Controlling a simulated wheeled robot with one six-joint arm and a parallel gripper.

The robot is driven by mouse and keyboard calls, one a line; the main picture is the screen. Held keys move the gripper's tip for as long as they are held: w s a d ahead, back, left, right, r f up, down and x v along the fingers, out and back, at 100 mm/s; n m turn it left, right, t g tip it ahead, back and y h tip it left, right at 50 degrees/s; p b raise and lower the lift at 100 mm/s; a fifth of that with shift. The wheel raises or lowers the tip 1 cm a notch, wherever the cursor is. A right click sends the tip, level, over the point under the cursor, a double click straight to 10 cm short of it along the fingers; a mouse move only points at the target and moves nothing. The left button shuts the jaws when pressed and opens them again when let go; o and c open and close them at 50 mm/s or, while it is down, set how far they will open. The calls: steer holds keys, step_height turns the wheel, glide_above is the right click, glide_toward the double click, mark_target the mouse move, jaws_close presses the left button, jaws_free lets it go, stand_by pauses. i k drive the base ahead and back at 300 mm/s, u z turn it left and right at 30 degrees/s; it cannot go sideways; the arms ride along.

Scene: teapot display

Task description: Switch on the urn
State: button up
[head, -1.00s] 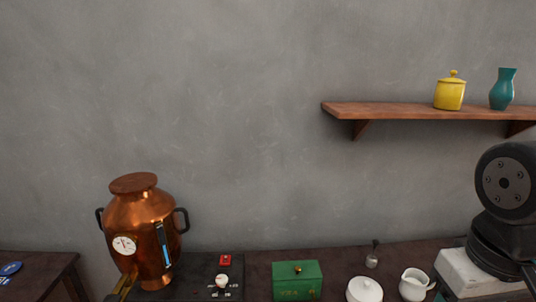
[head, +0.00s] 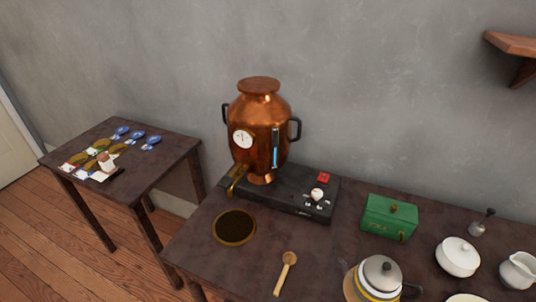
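The copper urn (head: 259,112) stands upright on a black base (head: 283,193) on the dark table. It has a white dial gauge (head: 243,139), a sight glass with blue in its lower part (head: 275,149), two black side handles and a brass spout (head: 236,179) at its lower left. On the base, right of the urn, are a red switch (head: 323,178) and a white knob (head: 317,194) with small markings around it. The markings and the switch's position are too small to read. My gripper is not in view.
A dark round mat (head: 234,227) and a wooden spoon (head: 285,273) lie in front. A green box (head: 389,216), a lidded teapot (head: 379,277) and a white lidded pot (head: 457,257) stand right. Bare tabletop lies between spoon and box.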

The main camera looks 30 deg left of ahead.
mark_target(323, 178)
steer(key=k, duration=1)
steer(key=u, duration=1.85)
steer(key=i, duration=1.3)
steer(key=z, duration=1.75)
